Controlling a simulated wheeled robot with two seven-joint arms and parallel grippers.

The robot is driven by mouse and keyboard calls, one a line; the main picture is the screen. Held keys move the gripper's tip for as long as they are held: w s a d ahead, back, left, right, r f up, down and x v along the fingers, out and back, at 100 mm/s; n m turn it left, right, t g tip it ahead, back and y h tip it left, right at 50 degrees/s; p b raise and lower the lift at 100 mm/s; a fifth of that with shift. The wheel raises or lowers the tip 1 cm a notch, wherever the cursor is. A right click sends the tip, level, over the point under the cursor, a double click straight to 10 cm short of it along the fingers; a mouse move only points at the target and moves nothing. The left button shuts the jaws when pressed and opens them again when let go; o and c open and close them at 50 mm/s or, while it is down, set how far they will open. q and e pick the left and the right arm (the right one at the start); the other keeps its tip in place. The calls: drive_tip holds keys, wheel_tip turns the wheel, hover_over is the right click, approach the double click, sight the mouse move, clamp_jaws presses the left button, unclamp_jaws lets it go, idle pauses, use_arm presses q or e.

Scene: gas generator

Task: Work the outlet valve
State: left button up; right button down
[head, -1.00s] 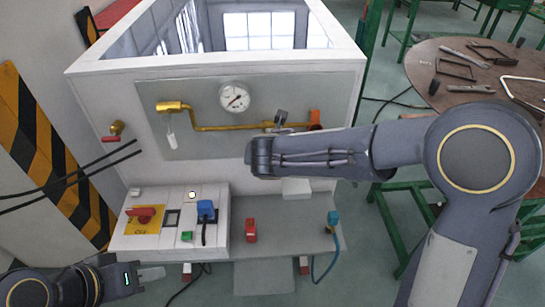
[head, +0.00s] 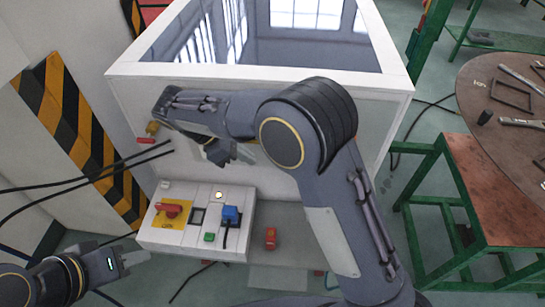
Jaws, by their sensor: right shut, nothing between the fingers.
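The white generator cabinet (head: 125,95) fills the middle of the head view. A small brass tap (head: 152,128) with a red handle (head: 146,141) sticks out at the left of its front. My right arm crosses the front and hides most of the gauge panel, including the brass pipe and the orange fitting at its right end. My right gripper (head: 236,155) is shut and empty in front of the panel, to the right of the red-handled tap and apart from it. My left gripper (head: 125,262) is low at the left, clear of the cabinet; its finger gap is unclear.
A control box (head: 180,238) with a red switch (head: 170,209), a blue plug (head: 231,215) and a green button (head: 210,237) sits below the panel. A red connector (head: 270,238) stands beside it. Black cables run at the left. A round table (head: 480,100) with tools is at the right.

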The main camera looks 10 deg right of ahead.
drive_tip(key=d+r+p+x, duration=0.1)
drive_tip(key=d+r+x, duration=0.1)
drive_tip(key=x, duration=1)
drive_tip(key=shift+s+d+f, duration=0.25)
drive_tip(key=shift+d+f, duration=0.1)
drive_tip(key=shift+d, duration=0.05)
drive_tip(key=shift+s+d+f+h+p, duration=0.1)
drive_tip(key=shift+d+f+h+p, duration=0.05)
drive_tip(key=shift+d+h+p, duration=0.15)
drive_tip(key=shift+s+d+f+h+p, duration=0.1)
drive_tip(key=shift+d+f+h, duration=0.1)
drive_tip(key=shift+d, duration=0.2)
